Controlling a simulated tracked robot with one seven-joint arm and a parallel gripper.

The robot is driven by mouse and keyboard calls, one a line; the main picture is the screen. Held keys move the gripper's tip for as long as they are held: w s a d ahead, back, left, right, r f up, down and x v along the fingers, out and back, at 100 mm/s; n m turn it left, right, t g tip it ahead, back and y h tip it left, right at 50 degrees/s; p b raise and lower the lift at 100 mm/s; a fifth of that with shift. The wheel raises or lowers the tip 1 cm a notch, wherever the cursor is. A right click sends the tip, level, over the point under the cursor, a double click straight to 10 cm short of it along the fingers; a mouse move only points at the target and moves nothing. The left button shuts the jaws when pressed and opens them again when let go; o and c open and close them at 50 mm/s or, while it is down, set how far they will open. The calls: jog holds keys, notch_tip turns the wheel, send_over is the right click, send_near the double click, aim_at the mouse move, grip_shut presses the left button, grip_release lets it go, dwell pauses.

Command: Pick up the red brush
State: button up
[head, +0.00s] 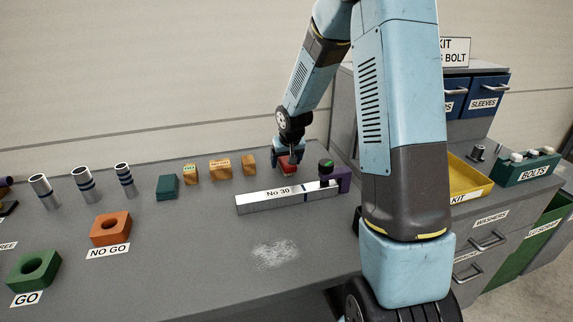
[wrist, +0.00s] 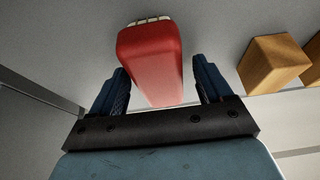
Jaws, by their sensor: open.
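The red brush (head: 288,165) lies on the grey bench near its back edge, just behind the long metal bar. In the wrist view the red brush (wrist: 152,62) shows a red body with a row of pale bristles at its far end. My gripper (head: 287,154) is over the brush, reaching down from above. In the wrist view my gripper (wrist: 160,85) is open, with one blue finger on each side of the brush's near end. A gap shows between the brush and the right finger; the left finger is very close to it, and contact cannot be told.
A metal bar (head: 288,198) marked No 30 lies in front of the brush, with a purple block (head: 340,178) at its right end. Wooden blocks (head: 220,170) and a green block (head: 167,187) stand left. A wall rises behind.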

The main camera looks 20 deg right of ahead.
aim_at(287, 158)
jog(key=shift+f, duration=0.25)
dwell(0.6)
jog(key=shift+c, duration=0.4)
jog(key=c, duration=1.1)
jog(key=r, duration=0.4)
jog(key=shift+s+r, duration=0.25)
jog(key=shift+s, duration=0.05)
jog(key=s+r, duration=0.4)
jog(key=r, duration=0.1)
jog(key=shift+s+r, duration=0.25)
jog(key=shift+s, duration=0.15)
jog(key=s+r, duration=0.3)
jog(key=s, duration=0.5)
jog(key=shift+s+r, duration=0.25)
jog(key=shift+s, duration=0.05)
